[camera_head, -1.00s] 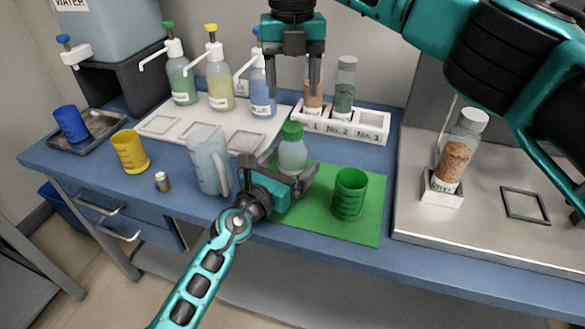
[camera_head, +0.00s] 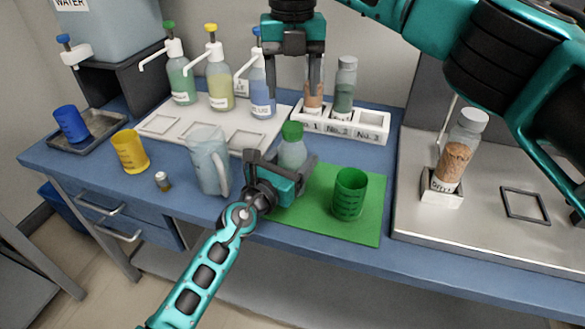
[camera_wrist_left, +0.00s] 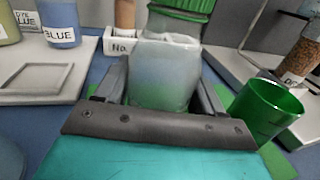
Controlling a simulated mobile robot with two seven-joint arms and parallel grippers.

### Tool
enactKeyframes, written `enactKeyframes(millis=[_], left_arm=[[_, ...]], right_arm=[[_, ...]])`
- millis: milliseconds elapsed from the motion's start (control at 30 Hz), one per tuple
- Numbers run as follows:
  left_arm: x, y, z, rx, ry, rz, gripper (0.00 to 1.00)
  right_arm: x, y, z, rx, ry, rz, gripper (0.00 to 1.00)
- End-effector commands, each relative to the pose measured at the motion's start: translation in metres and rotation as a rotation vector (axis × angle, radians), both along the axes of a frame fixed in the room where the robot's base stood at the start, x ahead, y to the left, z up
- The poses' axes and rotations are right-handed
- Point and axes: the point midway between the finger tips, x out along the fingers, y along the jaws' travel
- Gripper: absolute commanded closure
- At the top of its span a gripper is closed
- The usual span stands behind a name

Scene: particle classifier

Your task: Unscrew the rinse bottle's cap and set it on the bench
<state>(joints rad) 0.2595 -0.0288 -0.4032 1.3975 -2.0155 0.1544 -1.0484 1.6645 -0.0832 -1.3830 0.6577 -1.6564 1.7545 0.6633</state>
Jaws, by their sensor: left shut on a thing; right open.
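The rinse bottle (camera_head: 292,155) is a translucent bottle with a green cap (camera_head: 292,131), standing upright near the back left of the green mat. My left gripper (camera_head: 283,163) is shut on the bottle's body from the front. In the left wrist view the bottle (camera_wrist_left: 163,75) sits between the two fingers, and the ribbed green cap (camera_wrist_left: 182,15) is on its top. My right gripper (camera_head: 297,85) is open above the numbered rack, pointing down, apart from the cap. Its fingers overlap vial No. 1 in the picture; I cannot tell the depth between them.
A green cup (camera_head: 349,200) stands on the green mat (camera_head: 360,228), right of the bottle. A clear pitcher (camera_head: 207,165) stands close to its left. The white rack (camera_head: 375,128) with vials is behind. Pump bottles stand at the back left. Some blue bench (camera_head: 170,205) in front is clear.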

Motion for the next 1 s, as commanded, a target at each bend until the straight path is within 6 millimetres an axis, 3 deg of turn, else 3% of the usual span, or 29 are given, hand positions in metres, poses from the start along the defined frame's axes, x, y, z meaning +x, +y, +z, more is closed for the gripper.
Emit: enactKeyframes(millis=[500, 567, 767, 1000], left_arm=[[0.0000, 0.0004, -0.0004, 0.001, 0.001, 0.001, 1.00], [-0.0001, 0.0005, -0.0005, 0.001, 0.001, 0.001, 1.00], [0.0000, 0.0006, -0.0006, 0.001, 0.001, 0.001, 1.00], [0.0000, 0.0006, -0.0006, 0.001, 0.001, 0.001, 1.00]], right_arm=[[0.0000, 0.0000, 0.0000, 0.000, 0.000, -0.025, 0.37], [0.0000, 0.0000, -0.0001, 0.000, 0.000, -0.064, 0.37], [-0.0003, 0.0004, -0.0003, 0.000, 0.001, -0.347, 0.37], [-0.0003, 0.0005, -0.0002, 0.000, 0.001, -0.797, 0.37]])
